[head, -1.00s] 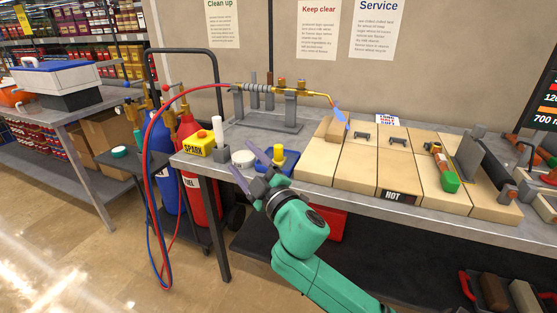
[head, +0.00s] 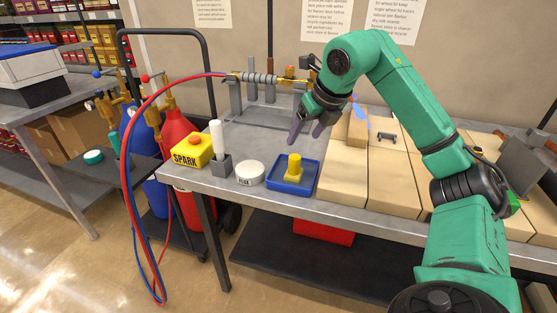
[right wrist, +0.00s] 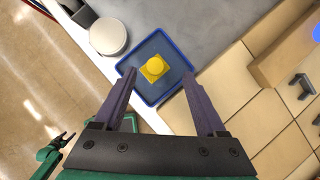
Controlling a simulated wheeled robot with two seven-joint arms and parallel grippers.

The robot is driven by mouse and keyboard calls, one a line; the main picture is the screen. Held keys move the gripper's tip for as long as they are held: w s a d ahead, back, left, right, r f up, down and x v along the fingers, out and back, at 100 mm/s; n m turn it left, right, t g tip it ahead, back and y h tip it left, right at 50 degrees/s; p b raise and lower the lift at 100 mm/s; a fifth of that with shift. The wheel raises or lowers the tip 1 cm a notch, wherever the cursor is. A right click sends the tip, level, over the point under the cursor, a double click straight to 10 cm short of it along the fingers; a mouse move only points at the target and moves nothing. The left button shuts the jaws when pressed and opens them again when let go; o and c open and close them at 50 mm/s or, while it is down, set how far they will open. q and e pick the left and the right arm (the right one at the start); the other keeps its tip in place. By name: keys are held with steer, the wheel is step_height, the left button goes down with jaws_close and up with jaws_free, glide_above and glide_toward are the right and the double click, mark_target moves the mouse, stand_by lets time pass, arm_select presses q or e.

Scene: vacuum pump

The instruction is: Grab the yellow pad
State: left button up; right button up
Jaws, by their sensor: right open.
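The yellow pad (head: 294,171) has a raised knob and sits in a shallow blue tray (head: 273,181) near the table's front edge. It also shows in the right wrist view (right wrist: 155,68), below and between my fingers. My right gripper (head: 309,132) is open and empty, above and behind the tray in the head view, fingers pointing down. It does not touch the pad. My left gripper (right wrist: 56,145) shows small at the lower left of the right wrist view, away from the pad; its jaws are too small to judge.
Left of the tray are a round white tin (head: 250,173), a white stick in a grey holder (head: 221,165) and a yellow SPARK box (head: 192,150). Tan blocks (head: 340,180) lie right of the tray. A metal stand with a torch (head: 258,95) is behind.

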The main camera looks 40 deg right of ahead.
mark_target(297, 159)
steer(key=shift+t, duration=0.3)
steer(key=f, duration=0.6)
steer(key=shift+w+f, duration=0.2)
steer(key=shift+w, duration=0.15)
steer(key=x, duration=0.3)
steer(key=shift+w+a, duration=0.15)
steer(key=shift+a, duration=0.1)
steer(key=shift+w+f, duration=0.15)
steer(key=shift+f, duration=0.35)
steer(key=shift+d, duration=0.1)
steer(key=shift+w, duration=0.1)
steer(key=shift+c, duration=1.3)
arm_select(q)
steer(key=s, duration=0.6)
steer(key=shift+a+f+g, duration=0.15)
steer(key=shift+a+g, duration=0.15)
arm_select(e)
jaws_close()
